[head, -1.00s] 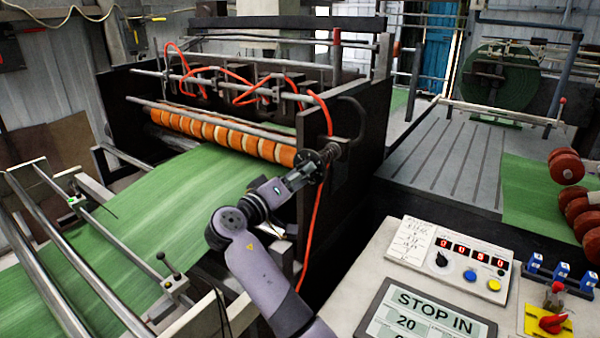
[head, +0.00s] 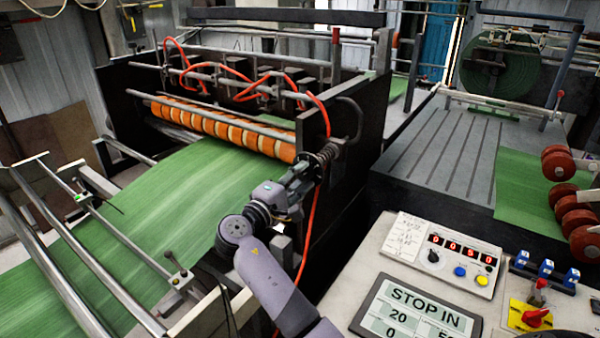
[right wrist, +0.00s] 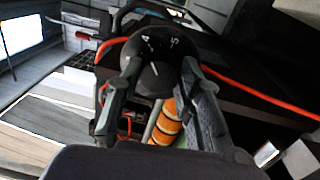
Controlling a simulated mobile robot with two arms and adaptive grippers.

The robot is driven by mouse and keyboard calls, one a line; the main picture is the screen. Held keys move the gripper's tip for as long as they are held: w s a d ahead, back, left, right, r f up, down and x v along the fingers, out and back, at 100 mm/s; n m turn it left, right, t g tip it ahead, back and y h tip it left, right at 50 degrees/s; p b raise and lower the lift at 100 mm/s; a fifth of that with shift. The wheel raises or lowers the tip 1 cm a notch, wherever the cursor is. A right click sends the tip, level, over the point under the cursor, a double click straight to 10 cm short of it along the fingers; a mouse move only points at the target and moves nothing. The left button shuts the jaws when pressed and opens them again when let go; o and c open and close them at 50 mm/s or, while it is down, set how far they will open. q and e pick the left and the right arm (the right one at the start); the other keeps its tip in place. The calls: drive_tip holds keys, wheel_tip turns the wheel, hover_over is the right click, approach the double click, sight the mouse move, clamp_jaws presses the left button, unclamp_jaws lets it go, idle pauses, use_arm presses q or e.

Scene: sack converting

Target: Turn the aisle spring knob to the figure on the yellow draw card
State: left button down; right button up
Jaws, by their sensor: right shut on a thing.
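The spring knob (head: 326,153) sits on the near end of the black roller frame, with a coiled spring behind it. In the right wrist view it is a dark round knob (right wrist: 155,78) with a pale pointer line, in front of a black dial with white figures, a 4 and a 5 among them. My right gripper (head: 308,172) is at the knob. In the right wrist view its fingers (right wrist: 160,72) are closed on the knob from both sides. I cannot make out a yellow draw card. My left gripper is out of view.
An orange hose (head: 313,215) hangs beside the knob. Green sheet (head: 150,215) runs under the orange rollers (head: 220,125). A control console (head: 375,250) with a STOP IN screen (head: 420,312) and a white note card (head: 407,236) stands at the lower right.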

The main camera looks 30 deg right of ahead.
drive_tip(key=shift+n, duration=0.4)
drive_tip(key=o, duration=1.2)
drive_tip(key=shift+w, duration=0.1)
drive_tip(key=shift+c, duration=0.2)
drive_tip(key=shift+a, duration=0.2)
drive_tip(key=v, duration=0.7)
drive_tip(key=shift+a+f, duration=0.1)
drive_tip(key=shift+a, duration=0.05)
